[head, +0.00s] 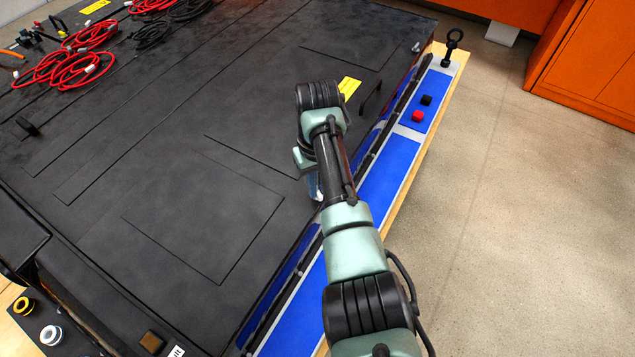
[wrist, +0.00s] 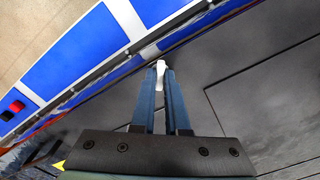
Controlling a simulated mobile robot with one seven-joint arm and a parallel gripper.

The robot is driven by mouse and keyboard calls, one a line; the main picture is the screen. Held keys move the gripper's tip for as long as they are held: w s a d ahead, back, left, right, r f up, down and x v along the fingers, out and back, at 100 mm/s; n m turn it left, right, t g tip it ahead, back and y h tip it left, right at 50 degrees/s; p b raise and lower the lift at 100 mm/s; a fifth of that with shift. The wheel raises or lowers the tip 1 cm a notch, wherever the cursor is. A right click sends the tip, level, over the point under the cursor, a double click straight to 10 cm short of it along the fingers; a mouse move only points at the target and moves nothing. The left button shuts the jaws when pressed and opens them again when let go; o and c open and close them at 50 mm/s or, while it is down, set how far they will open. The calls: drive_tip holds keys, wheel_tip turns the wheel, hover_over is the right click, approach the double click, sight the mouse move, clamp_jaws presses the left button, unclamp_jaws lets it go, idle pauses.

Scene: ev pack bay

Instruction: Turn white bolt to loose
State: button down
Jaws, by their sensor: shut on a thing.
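The white bolt (wrist: 160,68) shows as a small pale piece between my fingertips in the wrist view, at the edge of the dark pack lid (wrist: 225,75). My gripper (wrist: 160,75) has its two blue fingers closed on it. The fingers hide the lower part of the bolt, so I cannot tell how far it is turned. In the head view my arm covers the bolt, and only a bit of a blue finger shows beside the wrist.
A blue tray strip (head: 392,172) runs along the pack's right edge, with a red cap (head: 417,116), a black cap (head: 427,100) and a black eyebolt (head: 452,46). A black handle (head: 371,98) stands on the lid. Red cables (head: 75,70) lie far left. A white ring (head: 50,335) sits at lower left.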

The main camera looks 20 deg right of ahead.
drive_tip(key=n, duration=0.3)
drive_tip(key=shift+r+n, duration=0.1)
drive_tip(key=shift+n, duration=0.2)
drive_tip(key=shift+w+n, duration=0.1)
drive_tip(key=shift+n, duration=1.7)
drive_tip(key=c, duration=0.9)
unclamp_jaws()
drive_tip(key=shift+r+p, duration=0.75)
drive_tip(key=shift+r, duration=5.7)
